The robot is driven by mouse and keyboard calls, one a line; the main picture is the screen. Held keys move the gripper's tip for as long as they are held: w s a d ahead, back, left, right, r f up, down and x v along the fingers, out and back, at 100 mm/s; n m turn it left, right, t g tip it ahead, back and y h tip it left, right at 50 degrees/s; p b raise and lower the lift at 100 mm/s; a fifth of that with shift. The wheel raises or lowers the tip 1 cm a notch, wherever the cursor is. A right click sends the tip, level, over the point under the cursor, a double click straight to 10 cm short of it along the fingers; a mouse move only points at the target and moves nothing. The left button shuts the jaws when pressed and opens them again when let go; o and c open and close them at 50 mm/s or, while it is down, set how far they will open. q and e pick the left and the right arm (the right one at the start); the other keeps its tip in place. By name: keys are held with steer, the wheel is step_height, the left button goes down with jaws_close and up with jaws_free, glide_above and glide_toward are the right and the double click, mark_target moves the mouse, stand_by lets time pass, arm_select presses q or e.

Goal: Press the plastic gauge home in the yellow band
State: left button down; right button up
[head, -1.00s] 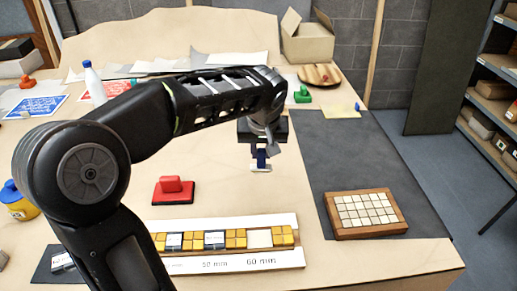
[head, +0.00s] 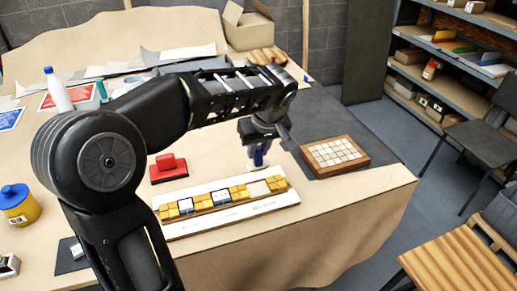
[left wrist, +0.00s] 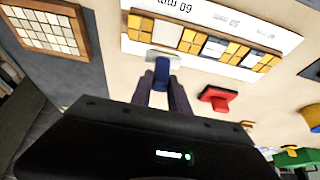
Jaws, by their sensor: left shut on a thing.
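My left gripper (head: 258,150) is shut on the plastic gauge, which has a blue handle (left wrist: 162,73) and a pale flat plate (left wrist: 160,55). In the head view the blue handle (head: 258,158) shows below the jaws, and the plate is mostly hidden. The yellow band (head: 238,194) of small tiles lies on a white board (head: 235,213). It holds two dark-edged pale pieces and a plain pale gap (head: 258,188) near its right end. In the left wrist view this gap (left wrist: 168,33) is just beyond the held plate, which looks apart from it. My right gripper is not in view.
A red block with a handle (head: 168,168) sits behind the band's left part. A wooden tray of pale tiles (head: 334,156) is on the dark mat at right. A yellow pot with a blue lid (head: 18,204) stands at far left. The table's front edge is close below the board.

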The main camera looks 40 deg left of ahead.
mark_target(259, 168)
arm_select(q)
steer(key=shift+s+r, duration=0.1)
steer(key=shift+s, duration=0.05)
steer(key=shift+f+b, duration=0.2)
steer(key=shift+b, duration=0.15)
step_height(259, 168, down, 6)
steer(key=b, duration=0.5)
steer(key=shift+r, duration=0.25)
steer(key=shift+b, duration=0.5)
stand_by(1.5)
steer(key=shift+f+b, duration=1)
steer(key=shift+f, duration=0.1)
steer(key=c, duration=1.2)
jaws_free()
steer(key=shift+o, duration=0.2)
